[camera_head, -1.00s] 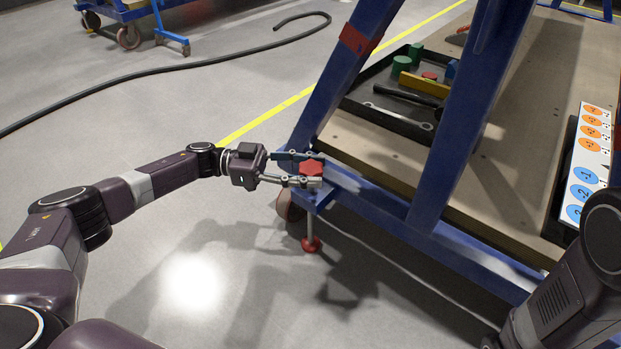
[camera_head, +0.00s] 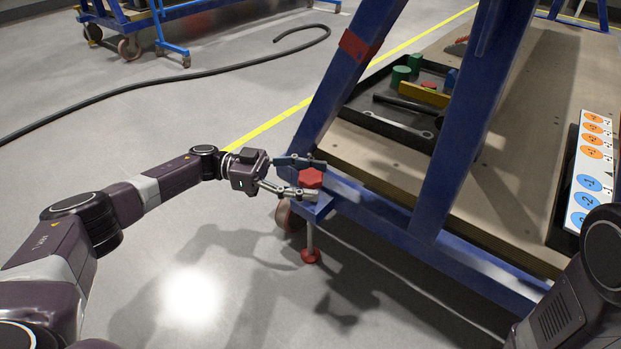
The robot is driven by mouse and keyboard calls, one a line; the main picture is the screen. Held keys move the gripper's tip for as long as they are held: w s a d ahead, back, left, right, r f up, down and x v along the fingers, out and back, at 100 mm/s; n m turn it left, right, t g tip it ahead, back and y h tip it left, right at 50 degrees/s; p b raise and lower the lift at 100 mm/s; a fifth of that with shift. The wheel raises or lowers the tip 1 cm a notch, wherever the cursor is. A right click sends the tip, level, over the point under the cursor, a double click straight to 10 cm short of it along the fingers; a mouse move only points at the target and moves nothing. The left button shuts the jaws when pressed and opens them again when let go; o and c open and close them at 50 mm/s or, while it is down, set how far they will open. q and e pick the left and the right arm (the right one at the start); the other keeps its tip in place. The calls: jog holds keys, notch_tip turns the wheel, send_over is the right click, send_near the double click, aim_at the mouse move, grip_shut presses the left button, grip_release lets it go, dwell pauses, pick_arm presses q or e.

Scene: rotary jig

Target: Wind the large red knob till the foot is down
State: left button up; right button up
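The red lobed knob (camera_head: 311,178) sits on top of a threaded spindle at the near corner of a blue frame. Below it, the red foot (camera_head: 310,256) hangs at the spindle's lower end; a dark shadow lies apart from it on the floor, and I cannot tell its exact gap. My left gripper (camera_head: 317,178) reaches in from the left, one finger on the far side of the knob and one on the near side. Its fingers are spread, and firm contact does not show. My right gripper is out of view; only part of that arm shows at lower right.
The blue frame (camera_head: 390,213) carries a wooden deck (camera_head: 380,168) with a black tray (camera_head: 390,130) of parts. A board with orange and blue circles (camera_head: 590,170) lies at right. A caster (camera_head: 289,216) stands beside the spindle. A black hose (camera_head: 150,86) crosses the open floor.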

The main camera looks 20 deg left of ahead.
pick_arm(q)
jog(key=s+a, duration=0.1)
jog(key=a, duration=1.1)
jog(key=shift+s, duration=0.2)
dwell(0.3)
